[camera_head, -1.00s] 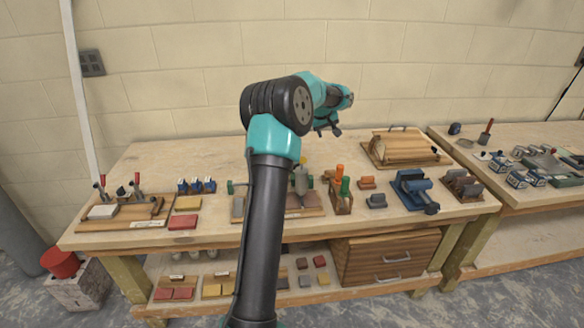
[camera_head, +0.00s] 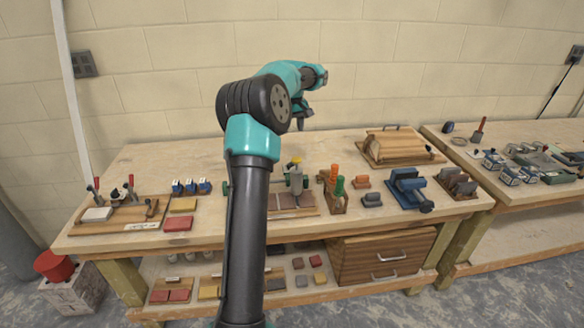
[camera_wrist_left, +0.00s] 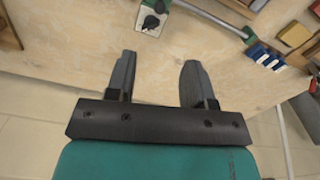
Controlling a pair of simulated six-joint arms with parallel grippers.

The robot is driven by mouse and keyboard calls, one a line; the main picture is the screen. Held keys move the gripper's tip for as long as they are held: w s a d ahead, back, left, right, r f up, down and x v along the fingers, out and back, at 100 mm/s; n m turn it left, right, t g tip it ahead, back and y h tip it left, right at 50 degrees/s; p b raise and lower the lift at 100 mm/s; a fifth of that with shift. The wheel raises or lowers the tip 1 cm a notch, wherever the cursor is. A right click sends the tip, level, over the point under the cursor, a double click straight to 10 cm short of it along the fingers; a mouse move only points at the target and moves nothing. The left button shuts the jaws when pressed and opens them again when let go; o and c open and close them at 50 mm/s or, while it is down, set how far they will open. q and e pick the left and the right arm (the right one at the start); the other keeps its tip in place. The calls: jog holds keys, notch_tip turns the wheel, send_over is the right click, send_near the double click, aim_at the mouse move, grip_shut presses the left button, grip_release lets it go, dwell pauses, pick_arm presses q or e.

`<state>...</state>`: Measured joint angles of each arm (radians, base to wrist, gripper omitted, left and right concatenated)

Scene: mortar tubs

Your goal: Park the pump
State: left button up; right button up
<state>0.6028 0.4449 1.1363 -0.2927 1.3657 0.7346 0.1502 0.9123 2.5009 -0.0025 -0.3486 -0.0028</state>
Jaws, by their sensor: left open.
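No thing can be told for sure as the pump. A small grey upright thing with a yellow top (camera_head: 296,176) stands at the brown board in the middle of the bench; it may be the pump, but it is too small to tell. My left gripper (camera_head: 303,120) is above the back of the bench, in front of the wall, apart from everything. My left arm hides part of the bench left of the brown board. My right gripper does not show.
The bench (camera_head: 330,148) has free room at its back. A wooden roll-top box (camera_head: 398,147), a blue vise (camera_head: 408,188) and an orange-and-green tool rack (camera_head: 333,188) stand to the right.

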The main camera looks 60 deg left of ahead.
aim_at(292, 166)
pick_arm(q)
notch_tip(292, 166, down, 17)
jog(key=shift+f, duration=0.1)
dwell(0.6)
grip_shut()
dwell(0.3)
